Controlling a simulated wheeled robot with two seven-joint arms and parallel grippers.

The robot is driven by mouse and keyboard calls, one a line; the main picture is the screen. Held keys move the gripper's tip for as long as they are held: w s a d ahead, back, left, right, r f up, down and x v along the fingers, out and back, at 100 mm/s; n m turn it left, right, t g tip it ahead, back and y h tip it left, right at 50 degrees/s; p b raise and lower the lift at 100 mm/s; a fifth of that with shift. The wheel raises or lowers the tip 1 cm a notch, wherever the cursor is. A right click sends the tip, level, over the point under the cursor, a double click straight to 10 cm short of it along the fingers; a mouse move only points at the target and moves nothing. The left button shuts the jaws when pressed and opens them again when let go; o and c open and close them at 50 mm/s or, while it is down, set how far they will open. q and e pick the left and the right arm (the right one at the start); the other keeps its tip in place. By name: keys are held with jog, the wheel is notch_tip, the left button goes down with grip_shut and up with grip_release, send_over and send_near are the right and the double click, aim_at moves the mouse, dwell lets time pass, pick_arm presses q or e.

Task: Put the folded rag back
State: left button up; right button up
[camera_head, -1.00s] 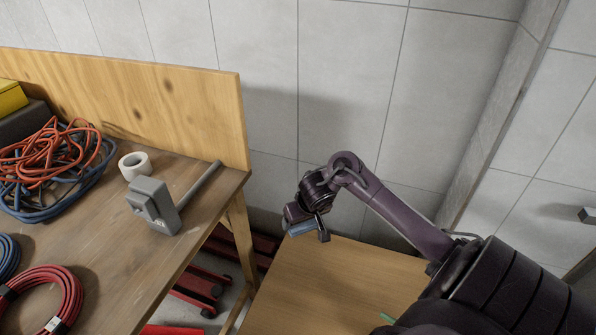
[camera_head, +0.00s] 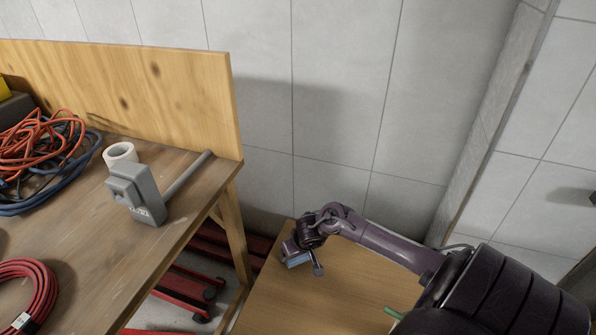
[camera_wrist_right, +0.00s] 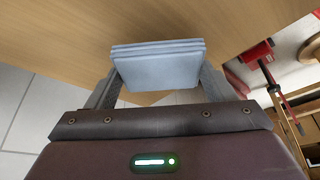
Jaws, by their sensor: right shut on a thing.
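The folded rag is light blue and layered. It shows in the right wrist view (camera_wrist_right: 158,65) between the two fingers of my right gripper (camera_wrist_right: 157,82). That gripper is shut on the rag and is over the far left part of a light wooden table (camera_head: 290,300). I cannot tell whether the rag touches the tabletop. My left gripper is in neither view.
A workbench (camera_head: 90,250) on the left holds a grey mallet (camera_head: 137,195), a white tape roll (camera_head: 120,154), tangled orange and blue cords (camera_head: 40,150) and a coiled red hose (camera_head: 30,290). A green object (camera_head: 393,312) lies near my arm. Red metal parts (camera_head: 190,290) are below the bench.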

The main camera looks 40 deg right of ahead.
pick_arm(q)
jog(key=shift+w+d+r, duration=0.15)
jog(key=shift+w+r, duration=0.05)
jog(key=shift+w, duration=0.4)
pick_arm(e)
jog(key=shift+f, duration=0.85)
jog(key=shift+f, duration=0.15)
jog(key=o, duration=1)
jog(key=shift+c, duration=0.2)
jog(key=shift+r, duration=0.35)
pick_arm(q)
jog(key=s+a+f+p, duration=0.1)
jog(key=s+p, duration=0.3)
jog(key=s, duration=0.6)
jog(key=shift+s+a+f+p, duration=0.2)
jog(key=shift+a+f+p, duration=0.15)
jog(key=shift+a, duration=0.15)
pick_arm(e)
jog(key=v, duration=1.1)
jog(key=shift+r, duration=0.3)
